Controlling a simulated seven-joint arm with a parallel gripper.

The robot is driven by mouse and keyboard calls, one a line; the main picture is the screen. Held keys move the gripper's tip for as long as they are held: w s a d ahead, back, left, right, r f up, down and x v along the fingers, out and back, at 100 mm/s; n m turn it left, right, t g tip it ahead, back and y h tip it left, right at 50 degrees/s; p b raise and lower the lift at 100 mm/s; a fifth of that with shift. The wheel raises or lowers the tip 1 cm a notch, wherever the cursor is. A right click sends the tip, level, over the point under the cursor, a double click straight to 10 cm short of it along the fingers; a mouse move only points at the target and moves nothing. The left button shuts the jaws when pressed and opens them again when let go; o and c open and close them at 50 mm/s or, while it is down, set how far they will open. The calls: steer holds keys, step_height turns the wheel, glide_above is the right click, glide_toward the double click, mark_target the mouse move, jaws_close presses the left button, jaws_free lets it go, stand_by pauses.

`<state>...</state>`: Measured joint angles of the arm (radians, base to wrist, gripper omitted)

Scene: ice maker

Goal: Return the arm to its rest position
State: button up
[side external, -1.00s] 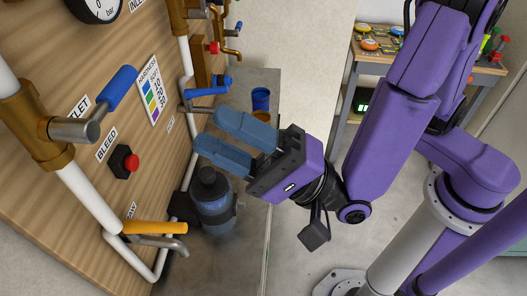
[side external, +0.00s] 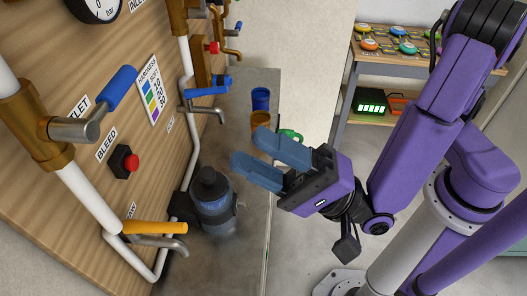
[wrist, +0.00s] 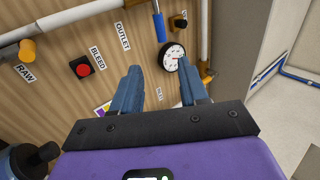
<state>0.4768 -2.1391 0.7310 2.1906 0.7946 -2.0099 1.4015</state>
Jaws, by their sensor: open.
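My gripper (side external: 268,160) is open and empty in the middle of the side external view, its two blue fingers pointing left toward the wooden panel. It hangs in the air, apart from the panel and its valves. In the wrist view my gripper (wrist: 158,90) shows both fingers spread, with only the panel behind them. My purple arm reaches in from the right and is bent at the elbow.
The wooden panel (side external: 50,190) carries pipes, a blue-handled valve (side external: 115,90), an orange lever (side external: 155,228) and a red button (side external: 131,162). A dark blue bottle (side external: 212,205) stands below the fingers. Blue (side external: 261,98) and orange (side external: 260,121) cups stand behind. A workbench (side external: 385,62) is at the back.

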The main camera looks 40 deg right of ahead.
stand_by(0.3)
step_height(320, 180, down, 7)
steer(key=w+d+n+g+h, duration=0.2)
steer(key=n+g+h, duration=0.3)
steer(key=n+g, duration=0.65)
steer(key=s+d+f+n+g+h, duration=0.1)
steer(key=s+d+n+g+h, duration=0.1)
steer(key=d, duration=0.7)
steer(key=s+d+f+n+g+h, duration=0.1)
steer(key=s+d+n+g+h, duration=0.1)
steer(key=d+n+h, duration=0.3)
steer(key=s+d+f+n+g+h, duration=0.1)
steer(key=s+d+n+g+h, duration=0.1)
steer(key=d, duration=1.2)
steer(key=n+h, duration=0.1)
steer(key=h, duration=0.1)
steer(key=shift+s+h, duration=0.3)
steer(key=shift+h, duration=0.1)
